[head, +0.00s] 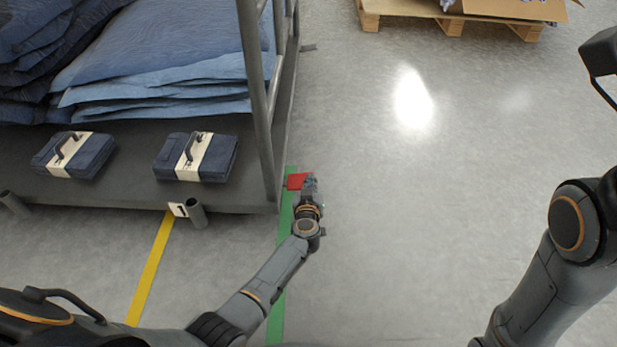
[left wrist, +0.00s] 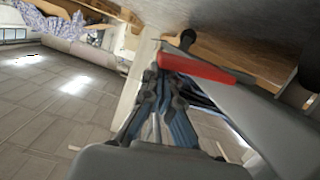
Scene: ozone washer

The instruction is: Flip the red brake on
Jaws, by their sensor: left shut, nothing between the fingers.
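The red brake (head: 296,181) is a small red pedal at the lower right corner of the grey cart (head: 110,192). In the left wrist view the red brake (left wrist: 197,67) is a slanting red bar just beyond the fingertips. My left gripper (head: 309,184) is right beside the brake, low near the floor. In the left wrist view its fingers (left wrist: 165,88) are shut with nothing between them. I cannot tell whether they touch the brake. My right arm (head: 545,265) is at the right; its gripper is outside the view.
The cart carries blue fabric stacks (head: 165,75) and two strapped dark blue bundles (head: 195,156). Its upright post (head: 257,100) stands just left of the brake. A green floor line (head: 277,320) runs under my left arm. A pallet (head: 450,22) stands at the back; the floor between is clear.

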